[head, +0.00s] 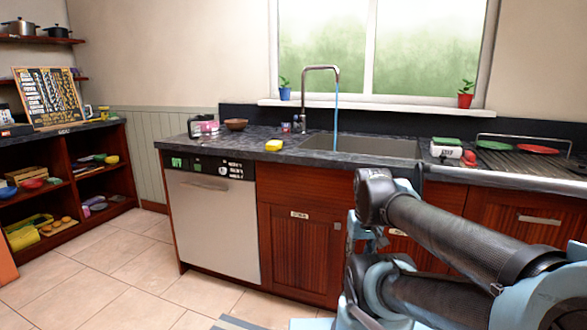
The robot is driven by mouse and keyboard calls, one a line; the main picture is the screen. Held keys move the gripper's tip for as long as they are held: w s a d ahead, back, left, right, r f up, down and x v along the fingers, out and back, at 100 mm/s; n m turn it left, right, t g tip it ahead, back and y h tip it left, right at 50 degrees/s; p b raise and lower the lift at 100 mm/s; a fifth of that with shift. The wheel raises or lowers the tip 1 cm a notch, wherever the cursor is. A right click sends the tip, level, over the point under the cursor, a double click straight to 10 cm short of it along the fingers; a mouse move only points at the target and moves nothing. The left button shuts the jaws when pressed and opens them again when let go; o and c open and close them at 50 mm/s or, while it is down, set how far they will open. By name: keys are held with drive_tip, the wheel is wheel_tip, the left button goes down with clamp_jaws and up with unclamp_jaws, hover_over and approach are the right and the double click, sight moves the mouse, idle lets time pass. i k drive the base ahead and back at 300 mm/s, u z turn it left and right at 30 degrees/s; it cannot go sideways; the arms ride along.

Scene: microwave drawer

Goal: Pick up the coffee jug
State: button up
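A small rounded vessel with a dark handle side and a pinkish, glassy-looking body (205,127) stands on the left end of the dark countertop. It looks most like the coffee jug, but it is too small to be sure. It appears upright, with a brown bowl just behind it to the right. My arm is folded in the lower right, in front of the cabinets and well apart from this vessel. My gripper cannot be made out in the head view.
A white dishwasher (215,215) stands below the vessel. Shelves (75,185) stand left. Tiled floor (115,265) is clear.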

sight(205, 130)
drive_tip(key=i, duration=1.05)
drive_tip(key=z, duration=1.6)
drive_tip(key=k, duration=1.7)
drive_tip(key=u, duration=0.35)
